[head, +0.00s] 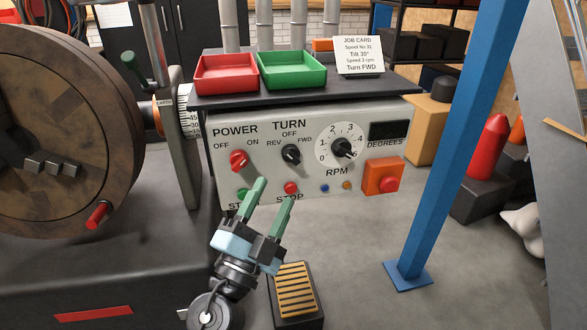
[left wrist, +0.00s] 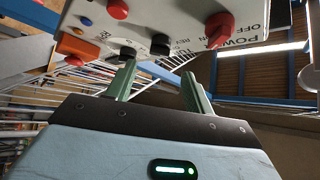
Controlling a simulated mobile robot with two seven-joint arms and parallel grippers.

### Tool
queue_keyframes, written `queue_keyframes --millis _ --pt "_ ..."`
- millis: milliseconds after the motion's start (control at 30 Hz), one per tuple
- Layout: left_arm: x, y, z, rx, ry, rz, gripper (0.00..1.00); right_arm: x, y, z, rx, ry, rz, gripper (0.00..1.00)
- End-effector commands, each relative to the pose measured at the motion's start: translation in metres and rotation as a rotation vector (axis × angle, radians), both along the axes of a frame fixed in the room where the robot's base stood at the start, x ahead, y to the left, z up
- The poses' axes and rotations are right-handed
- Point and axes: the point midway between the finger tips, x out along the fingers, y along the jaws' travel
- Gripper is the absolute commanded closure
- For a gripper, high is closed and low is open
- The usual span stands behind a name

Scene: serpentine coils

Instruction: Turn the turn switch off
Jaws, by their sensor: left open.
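The turn switch (head: 291,154) is a black knob on the pale control panel (head: 232,190), under the label TURN with REV, OFF and FWD around it. I cannot tell for sure which mark its pointer faces. In the left wrist view the switch (left wrist: 160,44) is a dark knob just beyond the fingertips. My left gripper (head: 272,194) is in front of the panel's lower part, below the switch. Its two green fingers are apart, with nothing between them. It also shows in the left wrist view (left wrist: 158,72). My right gripper is not in view.
The red power switch (head: 239,160) is left of the turn switch, and the RPM dial (head: 343,147) is right. The red stop button (head: 291,187) is below. An orange box with a red button (head: 383,177) and a blue post (head: 450,150) stand further right.

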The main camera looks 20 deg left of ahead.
Motion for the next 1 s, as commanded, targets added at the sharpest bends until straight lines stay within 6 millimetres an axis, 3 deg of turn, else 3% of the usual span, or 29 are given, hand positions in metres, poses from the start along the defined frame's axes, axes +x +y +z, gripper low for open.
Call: queue_keyframes --millis 433,867,1000 --pt "0.054 -0.003 0.030 -0.001 -0.002 0.000 0.47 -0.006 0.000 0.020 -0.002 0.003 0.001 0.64" --pt "0.063 -0.004 0.032 -0.002 0.001 0.000 0.47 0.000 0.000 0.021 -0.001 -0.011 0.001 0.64" --pt "0.062 -0.004 0.032 -0.002 0.001 0.000 0.66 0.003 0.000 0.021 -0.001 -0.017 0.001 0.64"
